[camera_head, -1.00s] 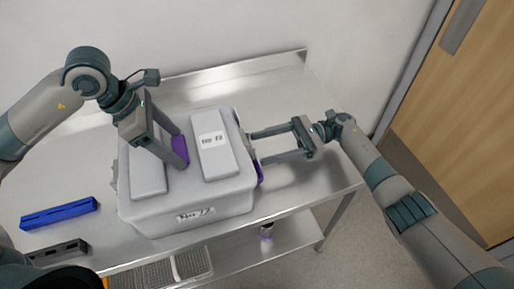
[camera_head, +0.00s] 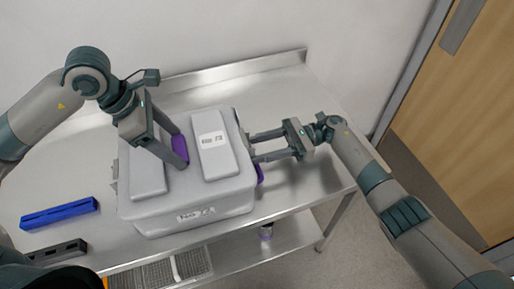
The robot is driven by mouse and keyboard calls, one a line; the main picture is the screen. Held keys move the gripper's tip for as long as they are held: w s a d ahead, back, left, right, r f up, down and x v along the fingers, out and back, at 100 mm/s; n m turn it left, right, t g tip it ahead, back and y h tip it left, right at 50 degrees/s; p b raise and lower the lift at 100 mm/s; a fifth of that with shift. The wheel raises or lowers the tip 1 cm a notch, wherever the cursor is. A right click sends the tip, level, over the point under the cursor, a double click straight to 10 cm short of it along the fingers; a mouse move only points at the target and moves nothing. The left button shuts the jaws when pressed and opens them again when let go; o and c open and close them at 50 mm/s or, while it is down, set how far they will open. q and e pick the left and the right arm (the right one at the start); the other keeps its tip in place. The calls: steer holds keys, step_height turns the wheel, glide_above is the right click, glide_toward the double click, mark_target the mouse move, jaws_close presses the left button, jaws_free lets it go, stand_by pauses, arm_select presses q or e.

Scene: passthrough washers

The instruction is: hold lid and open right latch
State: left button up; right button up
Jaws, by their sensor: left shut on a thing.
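A grey lidded box (camera_head: 190,207) stands on the steel table. Its lid (camera_head: 214,158) has two raised panels and a purple handle (camera_head: 180,148) in the middle. My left gripper (camera_head: 180,158) is shut on the purple handle from above. A purple latch (camera_head: 259,173) shows at the box's right side, partly hidden. My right gripper (camera_head: 254,147) reaches in from the right, its two fingers apart, with the tips at the box's right side by the latch. Whether the fingertips touch the latch cannot be told.
A blue bar (camera_head: 60,214) and a dark grey bar (camera_head: 58,252) lie on the table (camera_head: 285,90) at the left. A wooden door (camera_head: 455,120) is at the right.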

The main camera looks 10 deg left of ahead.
steer(key=shift+d, duration=0.1)
step_height(320, 180, up, 9)
steer(key=w+d+t+h, duration=0.1)
steer(key=d+t+h, duration=0.1)
steer(key=t+h, duration=0.6)
steer(key=shift+t+h, duration=0.3)
steer(key=shift+h, duration=3.5)
steer(key=shift+r, duration=0.1)
steer(key=o, duration=1.5)
steer(key=shift+w, duration=0.1)
steer(key=shift+o, duration=0.2)
